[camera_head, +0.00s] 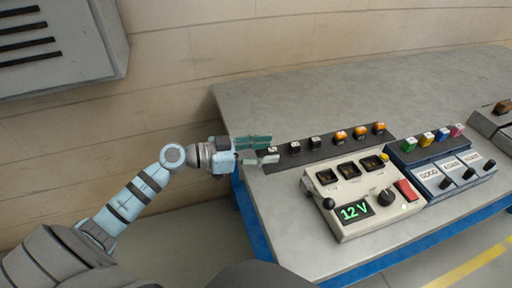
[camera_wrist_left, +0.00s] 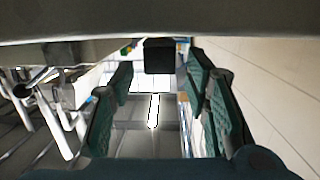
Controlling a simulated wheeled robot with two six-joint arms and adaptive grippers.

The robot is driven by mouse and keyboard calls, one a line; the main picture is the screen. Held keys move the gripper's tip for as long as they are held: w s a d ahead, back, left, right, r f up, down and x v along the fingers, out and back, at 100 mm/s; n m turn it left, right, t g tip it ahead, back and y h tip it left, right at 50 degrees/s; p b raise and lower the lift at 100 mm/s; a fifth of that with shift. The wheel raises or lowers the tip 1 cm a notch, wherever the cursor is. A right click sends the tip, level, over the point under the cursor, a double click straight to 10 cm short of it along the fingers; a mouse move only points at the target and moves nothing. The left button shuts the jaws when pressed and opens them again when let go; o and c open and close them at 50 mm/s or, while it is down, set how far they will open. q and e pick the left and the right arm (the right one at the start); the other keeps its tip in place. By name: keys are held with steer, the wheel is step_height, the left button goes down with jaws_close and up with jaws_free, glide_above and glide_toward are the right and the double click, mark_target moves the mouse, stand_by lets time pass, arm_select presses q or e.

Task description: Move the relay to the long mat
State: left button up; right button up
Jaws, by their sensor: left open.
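The long dark mat (camera_head: 328,154) lies across the table with a row of small blocks on it. Black blocks with pale tops, such as the middle one (camera_head: 295,147), stand on its left part, and orange-topped ones (camera_head: 340,137) on its right. Which is the relay I cannot tell. My left gripper (camera_head: 272,148) is open at the mat's left end, around or just beside the leftmost black block. In the left wrist view a black block (camera_wrist_left: 158,56) shows ahead between the spread green fingers, apart from them. My right gripper is not in view.
A cream tester (camera_head: 345,225) with a "12 V" display and three sockets stands in front of the mat. A blue panel (camera_head: 450,180) with coloured blocks and switches is to its right. The grey table (camera_head: 300,100) is clear behind the mat. A grey wall box (camera_head: 60,50) hangs at upper left.

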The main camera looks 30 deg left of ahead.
arm_select(q)
steer(key=p+v, duration=0.5)
steer(key=v, duration=0.7)
